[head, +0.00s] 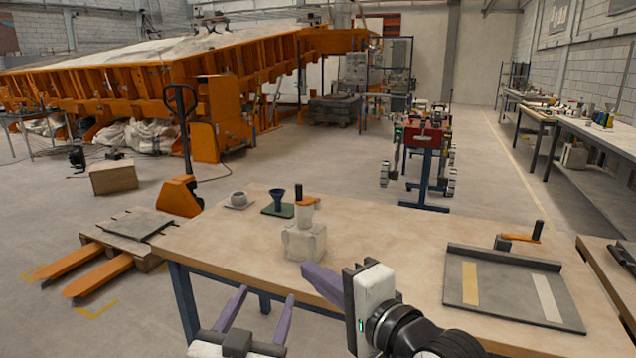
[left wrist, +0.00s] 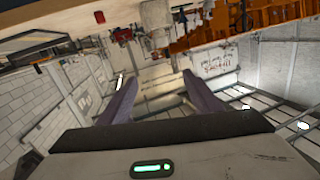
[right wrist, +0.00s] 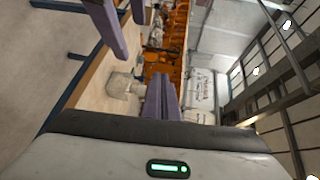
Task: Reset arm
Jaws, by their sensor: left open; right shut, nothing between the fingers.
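My left gripper (head: 266,294) is at the bottom of the head view, just off the front edge of the table (head: 400,225). Its two purple fingers stand apart with nothing between them, as the left wrist view (left wrist: 159,77) also shows. My right gripper (head: 308,268) reaches in from the lower right, its fingers together, empty and pointing left near the table's front edge. In the right wrist view (right wrist: 160,80) its fingers are side by side, and the left gripper's fingers show at the top. The grippers look apart from each other.
A pale block (head: 304,241) bearing a container stands beyond the right gripper. A flat grey tray (head: 510,293) lies at the table's right. A pallet truck (head: 180,195) stands left; the table middle is clear.

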